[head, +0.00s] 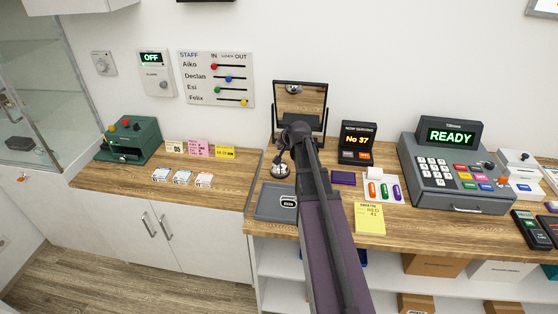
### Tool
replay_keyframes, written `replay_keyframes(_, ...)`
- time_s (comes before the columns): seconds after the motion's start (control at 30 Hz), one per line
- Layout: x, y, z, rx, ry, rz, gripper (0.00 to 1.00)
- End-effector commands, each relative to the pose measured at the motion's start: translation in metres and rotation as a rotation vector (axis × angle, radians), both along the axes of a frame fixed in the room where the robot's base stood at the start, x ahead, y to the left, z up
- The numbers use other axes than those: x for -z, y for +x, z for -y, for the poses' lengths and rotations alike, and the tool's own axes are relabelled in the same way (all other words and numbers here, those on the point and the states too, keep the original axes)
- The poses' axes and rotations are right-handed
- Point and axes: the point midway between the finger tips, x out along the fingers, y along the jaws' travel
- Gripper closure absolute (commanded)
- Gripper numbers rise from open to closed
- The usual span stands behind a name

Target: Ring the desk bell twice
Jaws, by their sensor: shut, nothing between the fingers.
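The desk bell (279,170), a small silver dome on a dark base, sits on the wooden counter just left of my arm. My arm reaches up from the bottom of the head view. Its dark end, with my gripper (284,148), is just above the bell in the picture. The fingers are small and partly hidden by the arm. They look shut and hold nothing. I cannot tell whether they touch the bell.
A mirror (300,105) stands behind the bell. A grey tray (268,203) lies in front of it. To the right are a number display (358,142), pill-coloured markers (384,188) and a cash register (455,170). Cards and a green machine (128,140) are left.

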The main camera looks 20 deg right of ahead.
Motion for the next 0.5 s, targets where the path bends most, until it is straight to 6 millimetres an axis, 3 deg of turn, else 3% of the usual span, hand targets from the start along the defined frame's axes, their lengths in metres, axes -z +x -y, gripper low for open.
replay_keyframes(0.27,-0.006,0.000,0.000,0.000,0.000,0.000,1.00)
replay_keyframes(0.5,-0.025,0.001,0.000,0.000,0.000,0.000,1.00)
